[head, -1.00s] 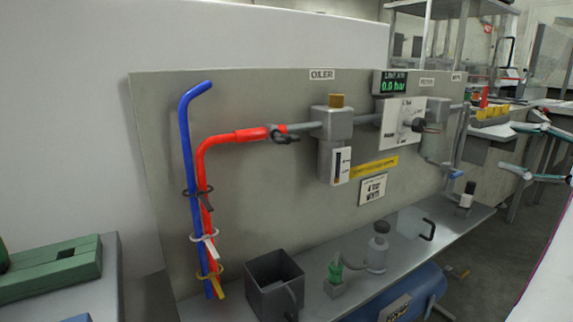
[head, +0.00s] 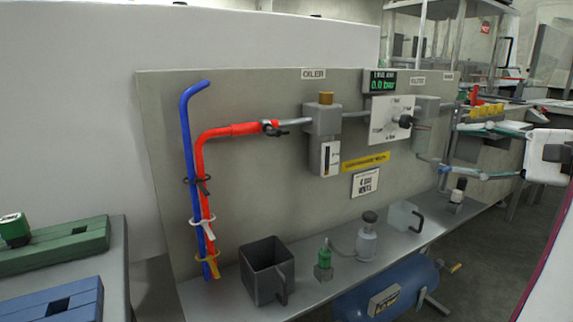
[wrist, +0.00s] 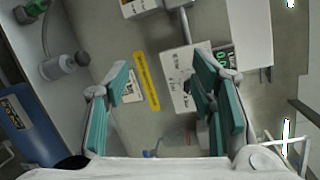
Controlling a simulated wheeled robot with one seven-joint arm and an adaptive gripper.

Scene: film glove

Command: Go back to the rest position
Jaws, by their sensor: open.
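My gripper (head: 455,150) is at the right of the head view, in front of the right end of the grey panel (head: 270,200). Its two teal-padded fingers point left and stand apart with nothing between them. In the wrist view, my gripper (wrist: 160,75) shows both fingers spread, with the panel behind them. The white valve plate (head: 391,120) with its dark knob is left of the fingertips in the head view. The plate also shows in the wrist view (wrist: 175,80), partly hidden by a finger.
A red hose (head: 198,165) and a blue hose (head: 187,130) hang at the panel's left. A dark open bin (head: 262,262), a green bottle (head: 324,256), a grey-capped bottle (head: 367,240) and a clear jug (head: 402,216) stand on the shelf. A blue tank (head: 410,285) is below.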

